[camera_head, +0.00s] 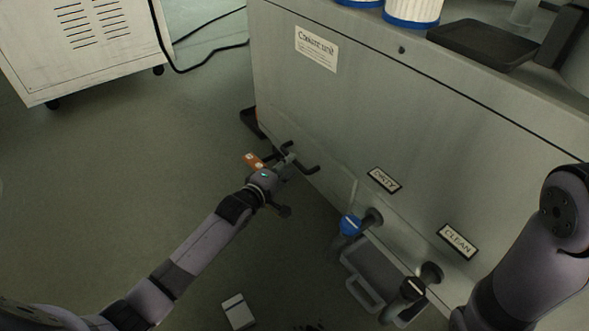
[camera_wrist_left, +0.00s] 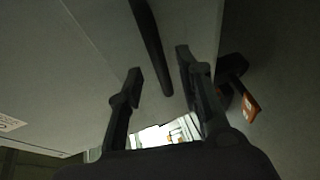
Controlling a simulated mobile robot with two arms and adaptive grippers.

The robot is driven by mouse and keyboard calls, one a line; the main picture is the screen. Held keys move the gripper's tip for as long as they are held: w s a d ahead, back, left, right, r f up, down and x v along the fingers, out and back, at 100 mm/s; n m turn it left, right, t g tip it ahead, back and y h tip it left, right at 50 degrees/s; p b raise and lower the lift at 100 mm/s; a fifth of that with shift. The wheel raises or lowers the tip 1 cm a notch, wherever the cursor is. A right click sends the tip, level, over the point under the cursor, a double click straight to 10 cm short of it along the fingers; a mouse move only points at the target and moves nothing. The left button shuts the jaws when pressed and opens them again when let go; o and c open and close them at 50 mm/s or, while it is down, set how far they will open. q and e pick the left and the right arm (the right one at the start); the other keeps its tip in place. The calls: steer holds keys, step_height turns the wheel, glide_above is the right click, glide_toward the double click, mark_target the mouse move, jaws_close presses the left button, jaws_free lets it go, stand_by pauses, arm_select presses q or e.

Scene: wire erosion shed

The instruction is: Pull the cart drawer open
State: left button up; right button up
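My left gripper (camera_head: 287,159) is at the lower left front of the grey cabinet (camera_head: 385,115) labelled "Coolant unit". A dark bar handle (camera_head: 313,169) is there, partly hidden by the gripper. In the left wrist view the fingers of my left gripper (camera_wrist_left: 158,72) are spread, and the dark bar (camera_wrist_left: 152,45) runs between them with a visible gap on each side. No outline of an open drawer shows; I cannot tell where a drawer's edges are. My right arm shows at the right of the head view, but its gripper is outside the picture.
An orange tag (camera_head: 253,161) is beside my left gripper. Pipes with a blue valve (camera_head: 350,225) stick out under the "DIRTY" plate (camera_head: 384,180), above a grey tray (camera_head: 362,292). A small white box (camera_head: 238,311) lies on the floor. A wheeled white cabinet (camera_head: 85,45) stands upper left; floor between is clear.

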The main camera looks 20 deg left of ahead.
mark_target(295, 161)
arm_select(q)
steer(key=b+x, duration=0.2)
steer(key=x, duration=0.2)
steer(key=shift+c, duration=0.3)
jaws_close()
stand_by(0.6)
